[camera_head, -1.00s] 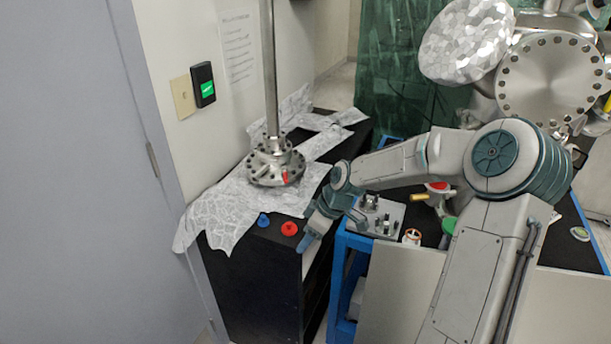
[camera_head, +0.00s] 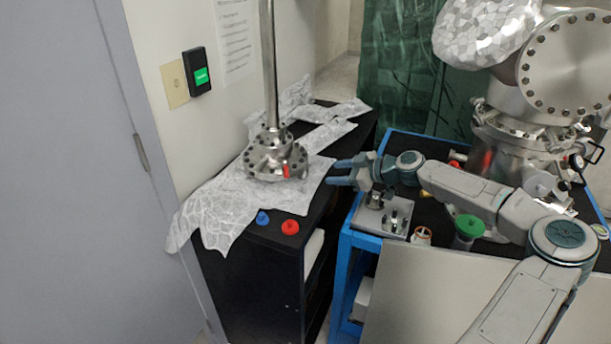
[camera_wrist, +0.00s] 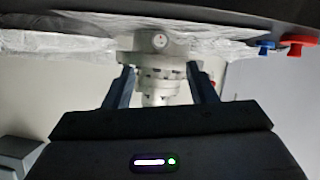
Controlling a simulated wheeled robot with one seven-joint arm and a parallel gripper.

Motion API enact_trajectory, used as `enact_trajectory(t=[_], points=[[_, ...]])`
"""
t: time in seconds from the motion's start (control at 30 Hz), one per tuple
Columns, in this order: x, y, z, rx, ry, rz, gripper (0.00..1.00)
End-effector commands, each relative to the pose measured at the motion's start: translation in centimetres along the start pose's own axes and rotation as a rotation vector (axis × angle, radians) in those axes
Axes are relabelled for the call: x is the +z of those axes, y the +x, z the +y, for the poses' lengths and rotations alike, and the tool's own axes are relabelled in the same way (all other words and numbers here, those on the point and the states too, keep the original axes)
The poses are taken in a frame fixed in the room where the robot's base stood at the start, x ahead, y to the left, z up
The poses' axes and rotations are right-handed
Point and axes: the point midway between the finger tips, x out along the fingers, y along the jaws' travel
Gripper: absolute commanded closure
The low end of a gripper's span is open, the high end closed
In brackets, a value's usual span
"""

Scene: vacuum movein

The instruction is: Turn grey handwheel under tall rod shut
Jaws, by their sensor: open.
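The tall metal rod (camera_head: 269,65) stands upright on a bolted steel flange assembly (camera_head: 272,160), with a red part (camera_head: 286,171) on its right side. I cannot clearly pick out the grey handwheel in the head view. In the wrist view, which looks upside down, a pale grey round part (camera_wrist: 158,41) with a small centre faces me at the assembly's foot; it may be the handwheel. My gripper (camera_head: 332,171) is open and empty, pointing left at the assembly with a gap between. In the wrist view its fingers (camera_wrist: 160,69) stand either side of the steel column.
Crumpled foil (camera_head: 225,205) covers much of the black cabinet (camera_head: 250,248). A blue knob (camera_head: 262,218) and a red knob (camera_head: 290,227) sit at its front. A blue-framed bench (camera_head: 358,240) with a metal fixture (camera_head: 385,215) and a green-topped part (camera_head: 468,226) lies under my arm.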

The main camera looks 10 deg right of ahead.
Motion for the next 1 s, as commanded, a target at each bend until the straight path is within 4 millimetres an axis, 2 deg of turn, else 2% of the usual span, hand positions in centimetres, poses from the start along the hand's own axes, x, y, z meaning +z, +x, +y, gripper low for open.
enact_trajectory(t=[0.3, 0.5, 0.7, 1.0], points=[[-0.2, 6.8, -0.1, -0.005, 0.001, 0.000, 0.49], [-0.2, 10.0, -0.2, -0.005, 0.001, -0.001, 0.49], [-0.1, 11.4, -0.2, -0.005, -0.001, -0.001, 0.49], [-0.1, 11.5, -0.2, -0.005, 0.000, -0.001, 0.49]])
